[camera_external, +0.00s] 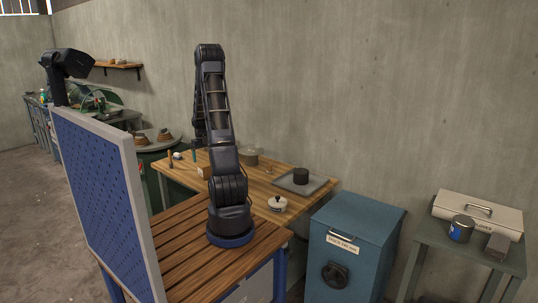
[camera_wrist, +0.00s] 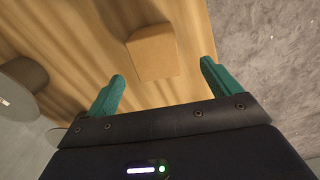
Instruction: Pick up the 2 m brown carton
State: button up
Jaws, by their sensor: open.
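The brown carton (camera_wrist: 153,52) is a small, plain box standing on the wooden table. In the wrist view it lies just beyond my fingertips, between their lines and nearer the left one. My gripper (camera_wrist: 163,70) has two green fingers, spread wide with nothing between them. In the external view the carton (camera_external: 204,172) shows small beside my arm, partly hidden by it. My gripper is mostly hidden behind my arm there; a bit of green finger (camera_external: 194,155) shows above the table.
A dark cylinder (camera_external: 301,176) stands on a grey tray (camera_external: 318,188) at the table's right. A white lidded pot (camera_external: 277,204) sits near the front edge. A round tin (camera_external: 250,157) stands behind the arm. The wrist view shows bare floor (camera_wrist: 265,60) past the table edge.

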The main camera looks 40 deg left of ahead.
aim_at(204, 164)
notch_tip(204, 164, down, 5)
jog(key=shift+f, duration=0.1)
jog(key=shift+w+d+f, duration=0.1)
jog(key=shift+w+f, duration=0.05)
jog(key=shift+f, duration=1.15)
jog(key=shift+w+d+f, duration=0.1)
jog(key=shift+w+f, duration=0.05)
jog(key=shift+f, duration=1.15)
jog(key=c, duration=1.2)
jog(key=shift+o, duration=0.2)
jog(key=shift+r, duration=0.15)
